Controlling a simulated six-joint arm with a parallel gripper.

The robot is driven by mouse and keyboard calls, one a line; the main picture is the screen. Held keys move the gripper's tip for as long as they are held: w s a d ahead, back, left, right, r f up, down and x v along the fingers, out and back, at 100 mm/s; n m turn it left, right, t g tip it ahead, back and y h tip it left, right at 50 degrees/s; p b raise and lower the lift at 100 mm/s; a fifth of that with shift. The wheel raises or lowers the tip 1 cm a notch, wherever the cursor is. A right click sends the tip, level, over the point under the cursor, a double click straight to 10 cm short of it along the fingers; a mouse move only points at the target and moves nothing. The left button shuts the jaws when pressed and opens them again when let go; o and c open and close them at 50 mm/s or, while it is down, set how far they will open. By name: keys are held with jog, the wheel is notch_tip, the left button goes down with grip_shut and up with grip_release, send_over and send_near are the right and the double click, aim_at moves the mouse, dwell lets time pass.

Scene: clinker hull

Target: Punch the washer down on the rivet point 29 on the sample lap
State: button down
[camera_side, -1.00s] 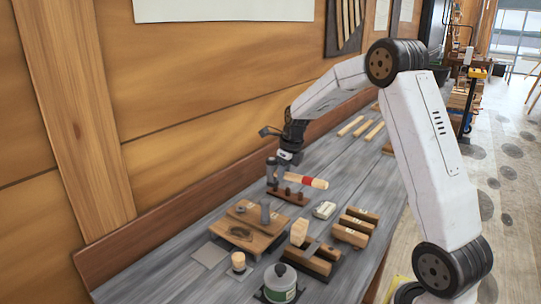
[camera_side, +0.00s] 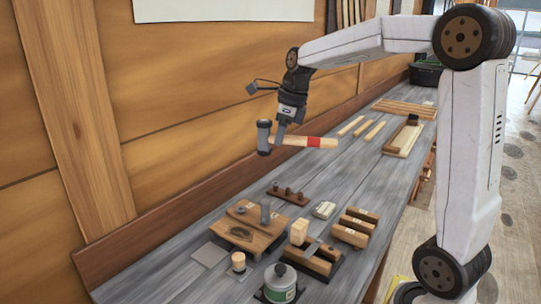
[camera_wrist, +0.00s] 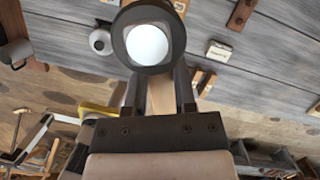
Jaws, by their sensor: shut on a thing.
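My gripper (camera_side: 281,136) is shut on a hammer (camera_side: 312,142) with a grey head, a wooden handle and a red band. It holds the hammer well above the bench, the head to the left and the handle roughly level. In the wrist view, the hammer's round pale face (camera_wrist: 147,45) is close in front, with the handle between the jaws. The wooden board (camera_side: 262,238), which looks like the sample lap, lies low on the bench with a small grey metal piece (camera_side: 265,212) upright on it. The washer and rivet point 29 are too small to tell.
A dark wooden rack (camera_side: 289,195) with several pegs stands behind the board. Around it are a small labelled box (camera_side: 324,209), wooden blocks (camera_side: 355,227), a pale block (camera_side: 299,231), a small wooden-topped pot (camera_side: 238,262) and a green-labelled can (camera_side: 281,284). A wooden wall borders the bench.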

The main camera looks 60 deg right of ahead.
jog(key=shift+f, duration=1.45)
dwell(0.8)
notch_tip(320, 180, down, 12)
notch_tip(320, 180, up, 12)
jog(key=shift+r, duration=0.1)
